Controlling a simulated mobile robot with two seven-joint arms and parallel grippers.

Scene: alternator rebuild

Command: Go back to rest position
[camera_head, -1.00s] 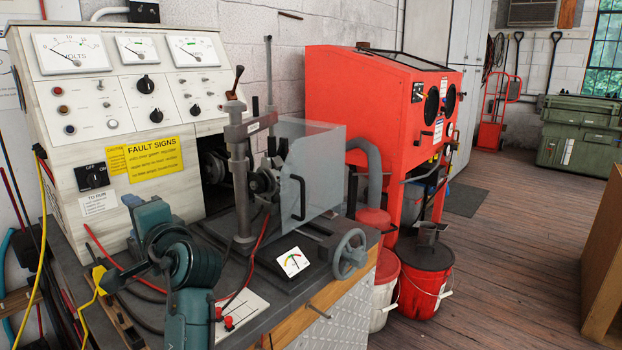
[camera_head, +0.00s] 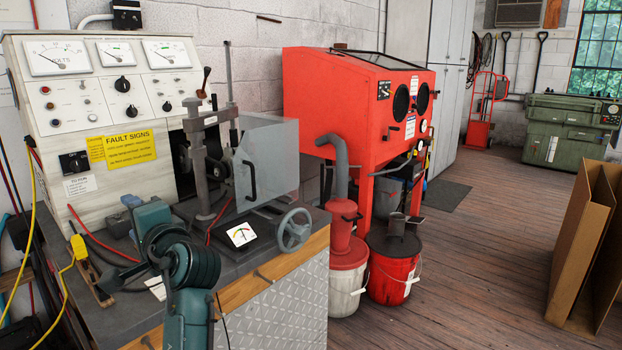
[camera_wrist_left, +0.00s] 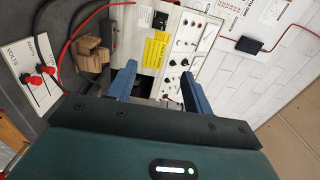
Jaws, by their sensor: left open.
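My left gripper (camera_wrist_left: 158,70) is open in the left wrist view. Its two blue fingers stand apart with nothing held between them, and the test bench's control panel shows beyond them. In the head view, my teal left arm comes up from the bottom in front of the test bench (camera_head: 125,75); the fingertips cannot be made out there. My right gripper is in neither view.
The bench top's wooden edge (camera_head: 270,275) and a handwheel (camera_head: 294,230) lie close to my left arm. A red blast cabinet (camera_head: 345,105), buckets (camera_head: 393,270) and an open cardboard box (camera_head: 580,250) stand to the right. Wooden floor between them is clear.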

